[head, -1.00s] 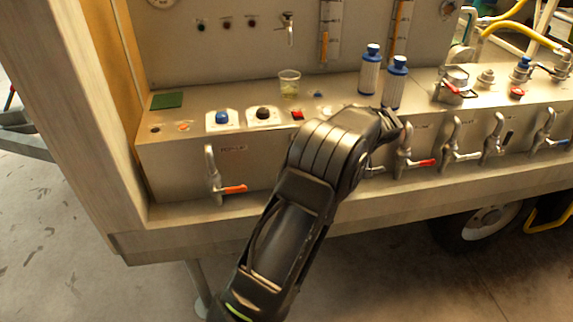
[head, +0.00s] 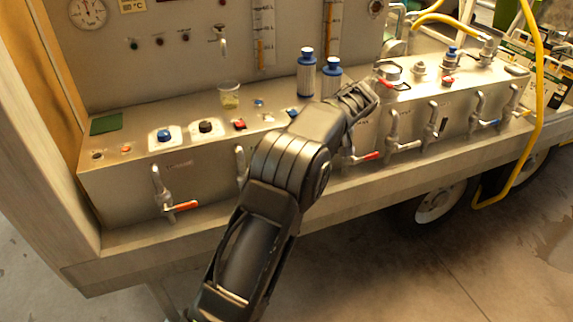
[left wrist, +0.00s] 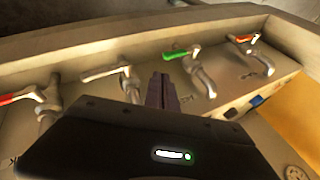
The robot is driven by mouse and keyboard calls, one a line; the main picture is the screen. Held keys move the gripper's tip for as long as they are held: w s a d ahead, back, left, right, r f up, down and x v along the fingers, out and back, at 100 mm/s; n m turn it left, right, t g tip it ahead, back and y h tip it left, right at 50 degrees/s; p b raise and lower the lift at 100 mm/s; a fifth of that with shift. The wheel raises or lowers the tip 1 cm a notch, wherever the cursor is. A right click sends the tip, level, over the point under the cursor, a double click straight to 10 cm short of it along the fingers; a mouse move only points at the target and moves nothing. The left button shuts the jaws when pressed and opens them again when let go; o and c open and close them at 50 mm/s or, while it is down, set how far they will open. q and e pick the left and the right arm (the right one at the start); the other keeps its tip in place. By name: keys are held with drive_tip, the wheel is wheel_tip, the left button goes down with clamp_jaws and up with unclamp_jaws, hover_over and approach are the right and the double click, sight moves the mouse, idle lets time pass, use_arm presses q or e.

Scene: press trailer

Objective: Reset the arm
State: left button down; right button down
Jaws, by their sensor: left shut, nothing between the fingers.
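My left arm comes up from the bottom of the head view, with its dark gripper (head: 368,93) in front of the metal press panel (head: 118,180). In the left wrist view the gripper (left wrist: 160,82) is shut and empty, its fingers together among the valves. A valve with an orange handle (head: 180,207) stands at the panel's left and also shows in the left wrist view (left wrist: 243,39). A green-handled valve (left wrist: 182,53) and a white-handled valve (left wrist: 105,73) flank the fingers there. A red-handled valve (head: 368,156) is just below the gripper in the head view. My right gripper is not in view.
Two blue-capped bottles (head: 306,75) and a clear cup (head: 229,95) stand on the ledge behind the arm. More valves line the panel to the right. A yellow hose (head: 537,110) hangs at the right. The floor in front is clear.

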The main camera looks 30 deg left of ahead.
use_arm(q)
drive_tip(key=shift+w+d+r, duration=0.4)
drive_tip(key=shift+d, duration=0.2)
